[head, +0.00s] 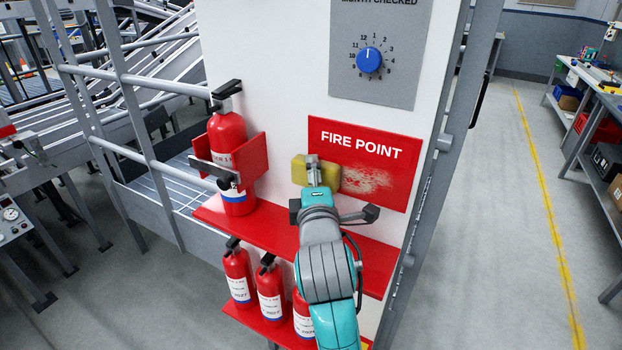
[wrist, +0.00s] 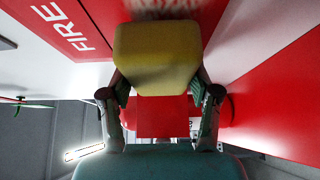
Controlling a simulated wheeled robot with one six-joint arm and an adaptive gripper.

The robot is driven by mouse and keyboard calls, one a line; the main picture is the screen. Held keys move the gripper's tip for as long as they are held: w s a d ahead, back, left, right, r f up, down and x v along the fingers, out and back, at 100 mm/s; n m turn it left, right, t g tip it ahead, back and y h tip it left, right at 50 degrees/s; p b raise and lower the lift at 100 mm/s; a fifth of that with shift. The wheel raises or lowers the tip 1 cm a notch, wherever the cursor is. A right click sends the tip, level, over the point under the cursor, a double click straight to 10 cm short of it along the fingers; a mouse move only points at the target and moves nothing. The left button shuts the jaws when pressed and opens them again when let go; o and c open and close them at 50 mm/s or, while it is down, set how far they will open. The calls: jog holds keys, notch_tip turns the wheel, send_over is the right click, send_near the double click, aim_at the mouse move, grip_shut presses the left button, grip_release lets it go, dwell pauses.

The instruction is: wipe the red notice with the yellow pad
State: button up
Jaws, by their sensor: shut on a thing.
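The red notice (head: 368,150) reads "FIRE POINT" and is fixed to the white panel. My gripper (head: 314,172) is shut on the yellow pad (head: 299,170) at the notice's lower left. The pad overlaps the notice's left edge in the head view; I cannot tell whether it touches. In the wrist view the pad (wrist: 157,58) sits between both fingers, with the notice (wrist: 62,28) behind it and smudge marks at the top edge.
A red shelf (head: 262,232) juts out below the notice, under my arm. A large extinguisher (head: 228,140) stands in a red bracket to the left. Several small extinguishers (head: 270,290) stand on a lower shelf. A grey dial plate (head: 376,85) is above the notice.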

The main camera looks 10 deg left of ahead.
aim_at(333, 185)
jog(key=shift+w+d, duration=0.15)
jog(key=shift+w, duration=0.25)
jog(key=shift+s+d, duration=0.25)
jog(key=shift+d, duration=0.35)
jog(key=shift+s+d, duration=0.3)
jog(key=shift+d, duration=0.3)
jog(key=shift+s+d, duration=0.25)
jog(key=shift+d, duration=0.35)
jog(key=shift+s+d, duration=0.2)
jog(key=shift+d, duration=0.6)
jog(key=shift+s+d, duration=0.2)
jog(key=shift+d, duration=0.55)
jog(key=shift+s+d, duration=0.5)
jog(key=shift+d, duration=0.75)
jog(key=shift+s+d, duration=0.45)
jog(key=shift+d, duration=0.85)
jog(key=shift+s+d, duration=0.5)
jog(key=shift+d, duration=0.75)
jog(key=shift+w+a, duration=0.3)
jog(key=shift+a, duration=0.65)
jog(key=shift+w+a, duration=0.3)
jog(key=shift+a, duration=0.6)
jog(key=shift+w+a, duration=0.7)
jog(key=shift+a, duration=1.05)
jog(key=shift+w+a, duration=0.7)
jog(key=shift+a, duration=1.1)
jog(key=shift+w+a, duration=0.7)
jog(key=shift+a, duration=1.05)
